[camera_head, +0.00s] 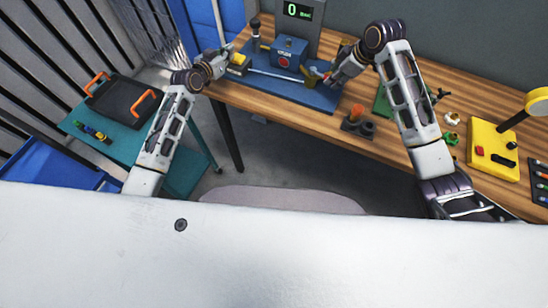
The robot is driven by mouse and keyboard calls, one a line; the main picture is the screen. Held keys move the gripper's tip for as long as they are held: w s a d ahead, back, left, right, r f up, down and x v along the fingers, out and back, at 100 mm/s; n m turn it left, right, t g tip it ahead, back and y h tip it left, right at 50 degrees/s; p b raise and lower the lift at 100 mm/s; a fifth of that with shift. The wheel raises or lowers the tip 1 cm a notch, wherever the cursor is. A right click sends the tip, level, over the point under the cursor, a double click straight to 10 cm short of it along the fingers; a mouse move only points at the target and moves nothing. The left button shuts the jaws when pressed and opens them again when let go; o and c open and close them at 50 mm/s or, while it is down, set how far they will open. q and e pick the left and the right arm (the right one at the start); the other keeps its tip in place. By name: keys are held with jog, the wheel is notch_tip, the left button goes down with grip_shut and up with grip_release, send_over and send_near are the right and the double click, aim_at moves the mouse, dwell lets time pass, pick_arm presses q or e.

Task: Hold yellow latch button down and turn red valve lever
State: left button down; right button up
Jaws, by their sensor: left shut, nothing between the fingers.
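A blue fixture board (322,99) lies on the wooden bench and carries a blue box (291,46) with a round red part on its front. A yellow block (239,60), likely the latch button, sits at the board's left end. My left gripper (228,60) is shut and empty, right beside the yellow block; I cannot tell whether it presses it. My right gripper (328,80) is at the board's right end, by a small red piece that may be the valve lever and a brass-coloured part (312,74). Its fingers are too small to read.
A display reading 0 (298,11) stands behind the board. To the right on the bench are an orange-topped dark holder (356,116), small green parts and a yellow box (488,151). A teal cart (187,174) with a black orange-handled tray (116,108) stands left.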

jog(key=shift+w+d+n, duration=0.15)
jog(key=shift+w+n, duration=0.2)
jog(key=shift+n, duration=0.15)
jog(key=v, duration=1.2)
jog(key=s+a+f+m+t+y, duration=0.1)
jog(key=s+a+f+y, duration=0.1)
jog(key=a+f, duration=0.5)
jog(key=s+a+f+m+y, duration=0.1)
jog(key=s+a+f+y, duration=0.15)
jog(key=a, duration=0.85)
jog(key=s+a+f+m+t+y, duration=0.1)
jog(key=s+a+f+y, duration=0.15)
jog(key=a+f, duration=0.45)
jog(key=s+f+m+g, duration=0.1)
jog(key=s+f+m, duration=0.1)
jog(key=f, duration=0.4)
jog(key=s+d+f+m, duration=0.1)
jog(key=s+f+m, duration=0.1)
jog(key=s+f, duration=0.2)
jog(key=s+d+f+m+g+h, duration=0.1)
jog(key=s+f+m, duration=0.1)
jog(key=f, duration=0.7)
jog(key=shift+s+m+g, duration=0.3)
jog(key=shift+s+m, duration=0.1)
jog(key=shift+s, duration=0.5)
jog(key=shift+d, duration=0.15)
